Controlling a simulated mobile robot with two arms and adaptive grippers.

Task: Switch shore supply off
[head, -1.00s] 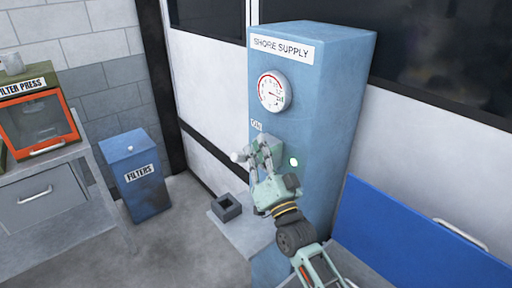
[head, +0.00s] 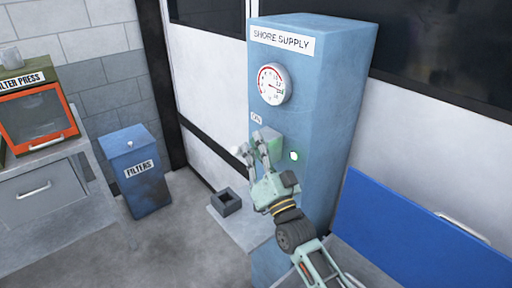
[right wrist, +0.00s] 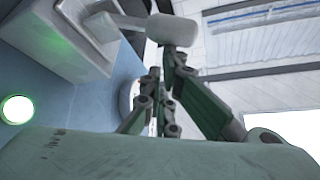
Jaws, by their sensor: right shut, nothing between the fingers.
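The blue shore supply cabinet (head: 335,120) stands at centre with a sign, a round gauge (head: 271,84) and a small label reading "ON" (head: 256,118). Below the label is a switch box (head: 272,145) with a lever ending in a pale knob (head: 243,150) that sticks out to the left. A green light (head: 294,156) glows beside the box. In the right wrist view the lever's pale grip (right wrist: 172,29) is right by my fingertips; I cannot tell if they touch. My right gripper (head: 262,138) is shut and empty in front of the box. My left gripper is out of view.
A grey ledge (head: 236,228) with a small open square holder (head: 226,201) is below the box. A blue panel with a handle (head: 415,235) is at right. A filters bin (head: 138,175) and a filter press (head: 35,118) stand at left.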

